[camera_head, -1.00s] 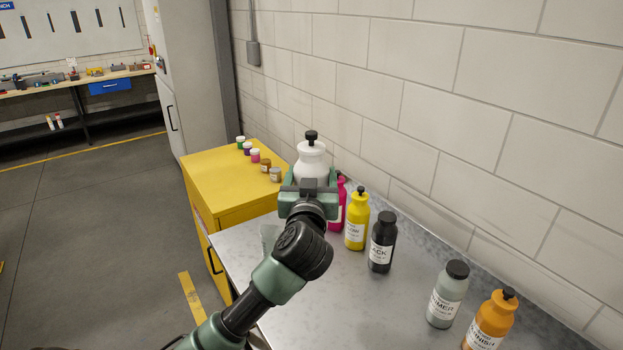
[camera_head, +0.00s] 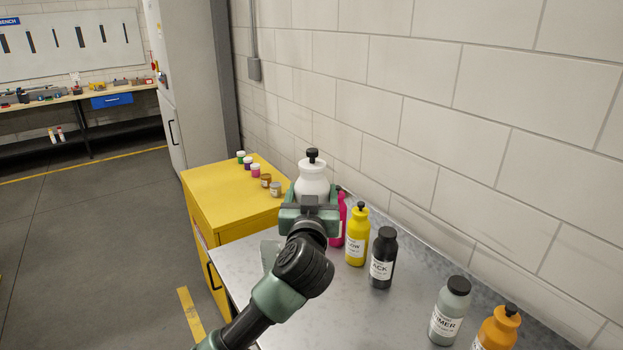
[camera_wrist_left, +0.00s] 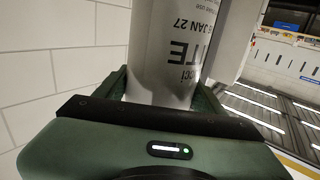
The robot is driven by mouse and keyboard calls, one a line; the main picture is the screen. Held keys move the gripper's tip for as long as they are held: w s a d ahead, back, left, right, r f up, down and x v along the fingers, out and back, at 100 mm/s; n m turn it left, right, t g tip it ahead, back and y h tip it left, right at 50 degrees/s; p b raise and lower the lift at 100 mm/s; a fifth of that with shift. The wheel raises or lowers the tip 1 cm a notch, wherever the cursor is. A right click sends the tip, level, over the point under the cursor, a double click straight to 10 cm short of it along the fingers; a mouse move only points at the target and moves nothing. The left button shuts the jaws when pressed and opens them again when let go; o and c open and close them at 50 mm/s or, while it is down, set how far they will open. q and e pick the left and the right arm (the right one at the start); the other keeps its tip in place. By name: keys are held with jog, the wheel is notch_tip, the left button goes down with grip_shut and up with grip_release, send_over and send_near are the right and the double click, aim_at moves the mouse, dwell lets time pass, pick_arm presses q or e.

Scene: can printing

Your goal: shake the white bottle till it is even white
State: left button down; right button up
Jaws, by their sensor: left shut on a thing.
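The white bottle (camera_head: 312,180) has a black cap and stands upright in my left gripper (camera_head: 309,202), above the far end of the grey table. My left gripper is shut on its body. In the left wrist view the white bottle (camera_wrist_left: 172,50) shows its printed label, partly reading "TE", between the fingers. How even the white inside is cannot be told. The bottle's lower part is hidden behind the gripper in the head view. My right gripper is not in view.
On the grey table (camera_head: 330,310) stand magenta (camera_head: 339,222), yellow (camera_head: 357,236), black (camera_head: 383,258), grey (camera_head: 449,312) and orange (camera_head: 497,330) bottles. A yellow cabinet (camera_head: 215,195) with several small jars stands beyond. A block wall (camera_head: 480,130) runs along the right.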

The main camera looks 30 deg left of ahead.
aim_at(310, 172)
pick_arm(q)
jog(key=shift+a+r, duration=0.1)
jog(key=shift+r, duration=0.25)
notch_tip(310, 172, up, 6)
jog(key=shift+f, duration=3.05)
jog(key=shift+r, duration=0.1)
